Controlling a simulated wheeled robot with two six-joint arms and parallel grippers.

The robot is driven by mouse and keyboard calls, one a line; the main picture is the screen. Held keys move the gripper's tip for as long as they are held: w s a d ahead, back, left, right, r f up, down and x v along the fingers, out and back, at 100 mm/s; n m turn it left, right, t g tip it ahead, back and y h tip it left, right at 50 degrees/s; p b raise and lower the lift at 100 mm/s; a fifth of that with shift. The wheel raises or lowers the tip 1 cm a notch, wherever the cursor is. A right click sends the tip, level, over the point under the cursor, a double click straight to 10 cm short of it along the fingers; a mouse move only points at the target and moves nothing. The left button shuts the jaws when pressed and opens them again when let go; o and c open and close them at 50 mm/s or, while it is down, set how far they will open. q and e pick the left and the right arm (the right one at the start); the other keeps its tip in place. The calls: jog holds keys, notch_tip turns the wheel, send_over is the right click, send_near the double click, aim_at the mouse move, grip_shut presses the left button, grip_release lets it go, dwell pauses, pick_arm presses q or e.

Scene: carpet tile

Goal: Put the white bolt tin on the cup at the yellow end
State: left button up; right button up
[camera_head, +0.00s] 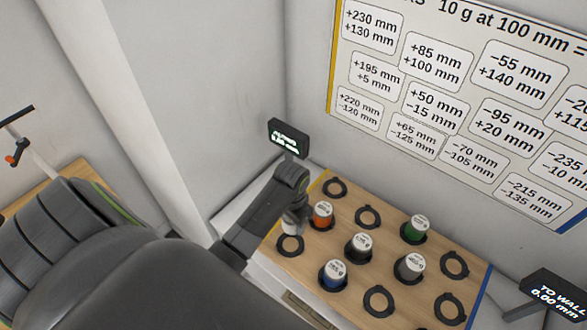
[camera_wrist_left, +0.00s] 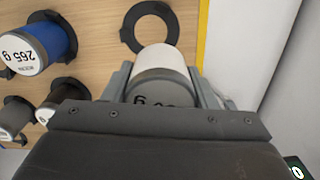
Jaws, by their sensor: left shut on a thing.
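My left gripper (camera_head: 296,215) is shut on the white bolt tin (camera_wrist_left: 160,68), which sits between its two fingers in the left wrist view. In the head view the tin shows as a small white patch (camera_head: 289,228) below the gripper, mostly hidden by it. An empty black ring cup (camera_head: 290,246) lies just in front of the tin near the yellow end; an empty ring (camera_wrist_left: 150,24) also shows beside the tin in the wrist view. The yellow edge (camera_wrist_left: 202,35) runs close to the tin. I cannot tell whether the tin touches the board. My right gripper is not in view.
The wooden board (camera_head: 305,263) holds orange (camera_head: 321,215), black (camera_head: 358,247), blue (camera_head: 333,274), grey (camera_head: 410,266) and green (camera_head: 415,228) tins in cups. Several other rings are empty, one at the far yellow corner (camera_head: 335,187). A small display (camera_head: 288,138) stands behind the gripper.

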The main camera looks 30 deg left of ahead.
aim_at(290, 234)
pick_arm(q)
jog(key=s+r+n+p, duration=0.2)
jog(key=p, duration=0.1)
jog(key=shift+s+d+r+n, duration=0.25)
jog(key=shift+d+r+n, duration=0.1)
jog(key=shift+d+n, duration=0.05)
jog(key=shift+d, duration=0.1)
jog(key=shift+f+n, duration=0.1)
jog(key=shift+n, duration=0.2)
jog(key=shift+w+f, duration=0.1)
jog(key=shift+f, duration=0.55)
notch_tip(290, 234, down, 4)
jog(key=shift+f+b, duration=0.15)
jog(key=shift+b, duration=0.7)
jog(key=shift+f+b, duration=0.3)
jog(key=shift+f, duration=0.7)
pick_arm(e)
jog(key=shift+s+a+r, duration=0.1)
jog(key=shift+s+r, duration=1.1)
pick_arm(q)
jog(key=shift+f, duration=0.45)
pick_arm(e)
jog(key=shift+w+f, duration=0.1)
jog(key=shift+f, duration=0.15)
pick_arm(q)
jog(key=shift+s+f+b, duration=0.3)
jog(key=shift+f+b, duration=0.05)
jog(key=shift+b, duration=0.05)
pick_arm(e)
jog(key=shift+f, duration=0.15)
